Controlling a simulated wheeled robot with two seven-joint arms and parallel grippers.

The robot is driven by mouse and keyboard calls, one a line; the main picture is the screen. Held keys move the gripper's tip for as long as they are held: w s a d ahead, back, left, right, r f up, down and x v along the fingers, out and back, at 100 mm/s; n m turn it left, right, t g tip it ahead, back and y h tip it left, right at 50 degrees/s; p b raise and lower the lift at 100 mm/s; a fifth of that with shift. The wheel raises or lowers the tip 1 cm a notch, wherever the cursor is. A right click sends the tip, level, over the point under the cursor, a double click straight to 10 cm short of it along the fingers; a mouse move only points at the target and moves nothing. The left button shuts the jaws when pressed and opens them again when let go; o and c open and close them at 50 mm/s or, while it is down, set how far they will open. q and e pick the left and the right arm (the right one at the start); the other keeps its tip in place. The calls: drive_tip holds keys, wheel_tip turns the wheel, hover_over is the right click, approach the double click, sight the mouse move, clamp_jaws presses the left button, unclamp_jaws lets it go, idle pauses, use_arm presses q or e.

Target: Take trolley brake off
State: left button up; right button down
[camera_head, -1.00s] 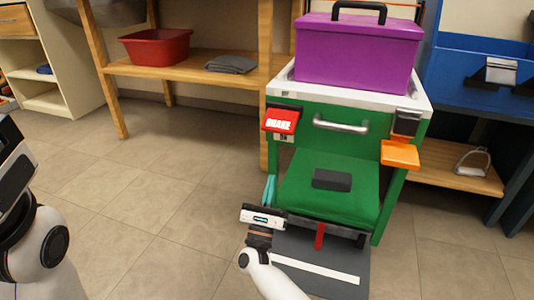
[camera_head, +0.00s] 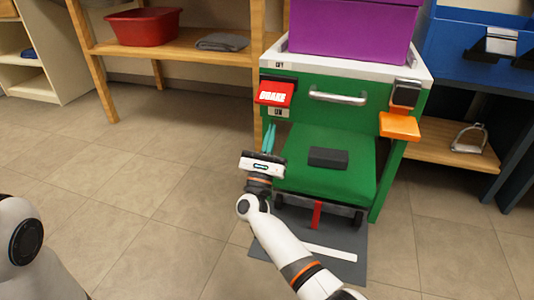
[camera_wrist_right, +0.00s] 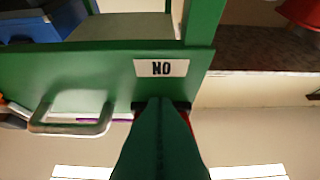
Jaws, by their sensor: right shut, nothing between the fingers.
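The trolley (camera_head: 345,110) is green with a white top. Its red brake paddle (camera_head: 274,93), marked BRAKE, is on the front at the upper left, tilted outward. A small label (camera_head: 278,112) sits just below the paddle. In the right wrist view this label (camera_wrist_right: 162,68) reads ON, upside down. Another small label (camera_head: 279,64) is above the paddle, too small to read surely. My right gripper (camera_head: 270,137) is shut and empty, its teal fingers pointing up below the paddle. In the right wrist view the fingers (camera_wrist_right: 160,135) hide most of the paddle. My left gripper is out of view.
A metal handle (camera_head: 338,97) is right of the paddle. An orange flap (camera_head: 399,126) sticks out at the trolley's right. A purple box (camera_head: 350,32) stands on top. A wooden bench (camera_head: 185,46) is at the left. The tiled floor left of the trolley is clear.

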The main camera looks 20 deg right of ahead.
sight(275, 93)
drive_tip(key=r, duration=0.2)
drive_tip(key=r+b, duration=0.1)
drive_tip(key=r, duration=0.2)
drive_tip(key=shift+w+d+r+b, duration=0.25)
drive_tip(key=shift+w+r+b, duration=0.1)
drive_tip(key=shift+w+r, duration=0.05)
